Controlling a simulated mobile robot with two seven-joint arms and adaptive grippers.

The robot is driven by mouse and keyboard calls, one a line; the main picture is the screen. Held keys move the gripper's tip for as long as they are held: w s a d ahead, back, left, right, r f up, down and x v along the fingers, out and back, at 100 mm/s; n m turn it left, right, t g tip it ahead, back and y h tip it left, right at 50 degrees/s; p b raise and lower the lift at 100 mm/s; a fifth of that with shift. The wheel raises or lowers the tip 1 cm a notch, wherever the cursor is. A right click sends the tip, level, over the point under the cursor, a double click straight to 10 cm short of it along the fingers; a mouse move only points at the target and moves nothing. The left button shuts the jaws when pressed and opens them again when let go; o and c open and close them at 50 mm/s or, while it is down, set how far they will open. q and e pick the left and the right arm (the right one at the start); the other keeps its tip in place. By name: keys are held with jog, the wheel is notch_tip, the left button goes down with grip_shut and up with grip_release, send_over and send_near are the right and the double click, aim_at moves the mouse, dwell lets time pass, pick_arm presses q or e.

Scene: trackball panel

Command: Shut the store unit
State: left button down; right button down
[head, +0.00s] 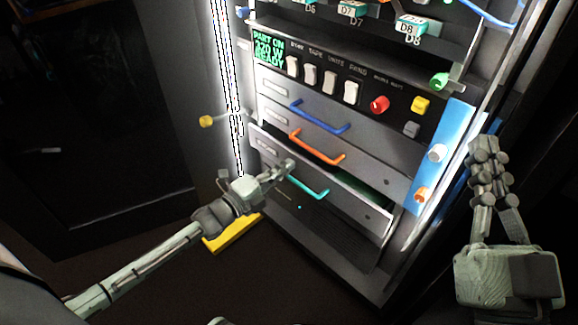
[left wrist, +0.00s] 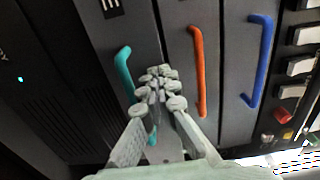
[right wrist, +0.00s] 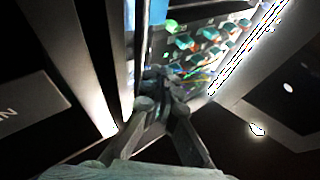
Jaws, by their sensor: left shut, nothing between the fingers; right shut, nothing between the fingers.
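Three drawers with blue (head: 320,118), orange (head: 318,150) and teal (head: 308,188) handles are stacked in the panel. The lowest drawer (head: 352,205), with the teal handle, stands out from the frame, and a gap shows above its right side. I cannot read which drawer is labelled store. My left gripper (head: 287,166) is shut and empty, at the upper left end of the teal handle. In the left wrist view its fingers (left wrist: 160,78) cover part of that handle (left wrist: 124,72); I cannot tell whether they touch. My right gripper (head: 484,146) is shut and empty, right of the panel.
White switches (head: 330,82), a red knob (head: 379,104) and a yellow button (head: 420,104) sit above the drawers. A blue strip (head: 450,125) with knobs runs along the right side. A yellow-tipped lever (head: 206,121) sticks out at left. Dark floor lies below.

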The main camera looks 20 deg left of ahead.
pick_arm(q)
jog(key=shift+w+d, duration=0.25)
jog(key=shift+w, duration=0.45)
pick_arm(e)
jog(key=shift+d+r, duration=0.1)
jog(key=shift+r, duration=0.15)
